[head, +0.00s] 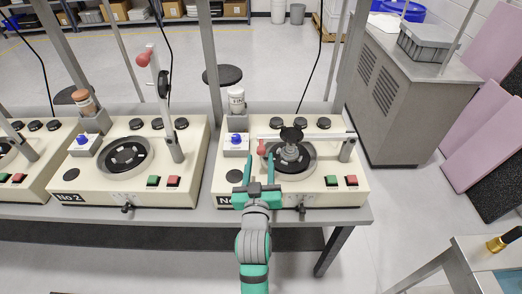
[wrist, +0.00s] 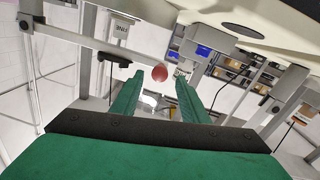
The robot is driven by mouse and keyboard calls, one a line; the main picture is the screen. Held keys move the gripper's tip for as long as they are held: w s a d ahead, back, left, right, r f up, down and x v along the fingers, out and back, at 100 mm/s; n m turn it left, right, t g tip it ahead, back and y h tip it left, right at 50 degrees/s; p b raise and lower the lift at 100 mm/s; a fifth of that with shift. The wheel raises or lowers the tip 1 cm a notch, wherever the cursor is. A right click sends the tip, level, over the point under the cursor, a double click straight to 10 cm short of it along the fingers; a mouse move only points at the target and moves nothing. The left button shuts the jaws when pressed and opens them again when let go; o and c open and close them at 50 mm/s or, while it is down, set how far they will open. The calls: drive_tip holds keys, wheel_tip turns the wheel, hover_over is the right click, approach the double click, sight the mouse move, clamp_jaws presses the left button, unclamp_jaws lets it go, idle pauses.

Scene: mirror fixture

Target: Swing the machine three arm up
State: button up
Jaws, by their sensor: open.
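Machine three (head: 225,172) is the cream unit at the right of the bench; its number plate is partly hidden by my gripper. Its arm (head: 318,136) lies down, level across the machine, from a grey post (head: 347,148) on the right to a red ball knob (head: 261,147) on the left. A black-topped grey clamp piece (head: 290,147) sits under the arm over the round plate. My gripper (head: 258,160) is open at the machine's front left, fingers pointing at the knob. In the wrist view the red knob (wrist: 159,73) appears between the open fingertips (wrist: 157,84); contact cannot be told.
Machine two (head: 105,175) stands to the left with its arm (head: 161,95) upright. A white jar (head: 236,100) and a blue-knobbed box (head: 236,145) stand near the knob. Upright grey frame posts (head: 212,60) rise behind. A grey cabinet (head: 410,90) is at right.

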sight(261, 153)
drive_tip(key=shift+w+d, duration=0.2)
drive_tip(key=shift+w, duration=2.45)
drive_tip(key=shift+c, duration=0.2)
clamp_jaws()
